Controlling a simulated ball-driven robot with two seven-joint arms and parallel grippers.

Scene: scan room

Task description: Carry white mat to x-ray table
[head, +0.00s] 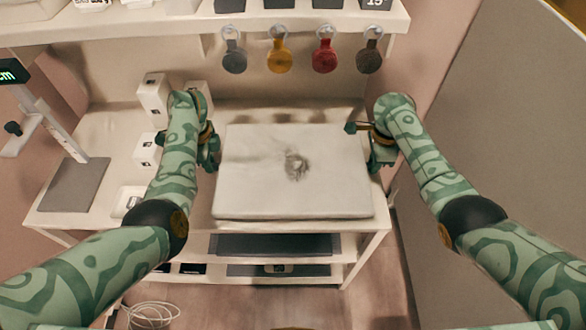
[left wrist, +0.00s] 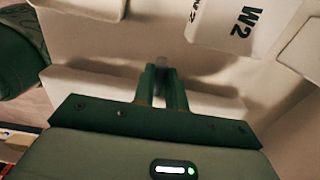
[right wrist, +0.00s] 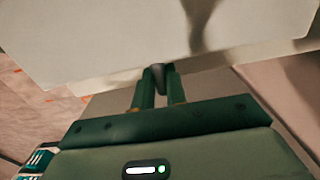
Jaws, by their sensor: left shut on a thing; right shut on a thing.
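The white mat (head: 245,195) is a square, pale slab with a grey smudge near its middle, at the centre of the head view. It lies flat on or just above the white shelf unit; I cannot tell if it touches the top. My left gripper (head: 214,150) is shut on its left edge; the fingers (left wrist: 163,78) show in the left wrist view. My right gripper (head: 362,130) is shut at its right side; the fingers (right wrist: 158,78) meet the pale mat (right wrist: 120,35) in the right wrist view. I see no x-ray table.
The white shelf unit (head: 90,205) holds white boxes (head: 152,98) and a scale (head: 75,185) at left. Coloured tags (head: 279,57) hang from an upper shelf (head: 120,27) at the back. A grey panel (head: 500,150) stands at right. A cable (head: 150,313) lies on the floor.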

